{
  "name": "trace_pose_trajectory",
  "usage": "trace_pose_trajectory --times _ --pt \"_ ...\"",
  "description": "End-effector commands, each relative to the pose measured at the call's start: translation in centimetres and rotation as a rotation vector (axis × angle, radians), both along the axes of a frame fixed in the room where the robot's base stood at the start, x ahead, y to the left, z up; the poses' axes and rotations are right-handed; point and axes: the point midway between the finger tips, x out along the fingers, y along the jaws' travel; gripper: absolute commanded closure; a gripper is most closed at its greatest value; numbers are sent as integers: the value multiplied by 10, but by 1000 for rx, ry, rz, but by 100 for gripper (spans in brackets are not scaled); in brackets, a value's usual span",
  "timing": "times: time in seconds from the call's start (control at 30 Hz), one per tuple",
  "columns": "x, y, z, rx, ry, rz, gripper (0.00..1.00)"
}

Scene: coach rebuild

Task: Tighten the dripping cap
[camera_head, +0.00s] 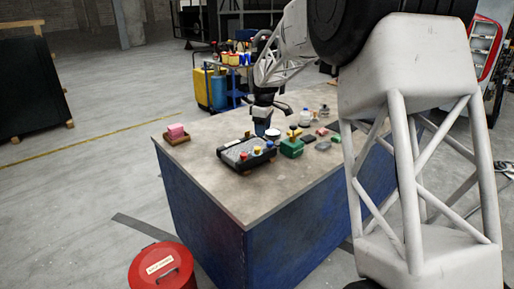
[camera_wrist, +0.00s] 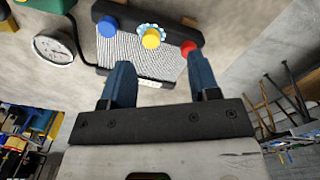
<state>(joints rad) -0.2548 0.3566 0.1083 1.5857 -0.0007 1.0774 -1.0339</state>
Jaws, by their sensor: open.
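A black-ended unit with a grey ribbed core (camera_head: 240,154) lies on the workbench and also shows in the wrist view (camera_wrist: 145,66). Its dark bar carries three caps: a blue cap (camera_wrist: 107,26), a yellow cap (camera_wrist: 152,38) and a red cap (camera_wrist: 188,48). They also show small in the head view. In the head view my gripper (camera_head: 262,127) is just behind the unit, above the bench.
The workbench (camera_head: 190,152) has a pink block in a tray (camera_head: 176,133) at left. A green box (camera_head: 291,148) and several small items stand right of the unit. A round gauge (camera_wrist: 52,45) lies near it. A red bin (camera_head: 162,268) stands on the floor. The bench's front left is clear.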

Motion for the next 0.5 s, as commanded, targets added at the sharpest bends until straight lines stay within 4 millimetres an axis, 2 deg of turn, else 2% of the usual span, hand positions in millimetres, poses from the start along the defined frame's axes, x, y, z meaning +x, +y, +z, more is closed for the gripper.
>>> trace_pose_trajectory --times 0.2,0.5 --pt "24 20 -21 -3 11 69 44" --pt "30 25 -25 -4 13 89 44"
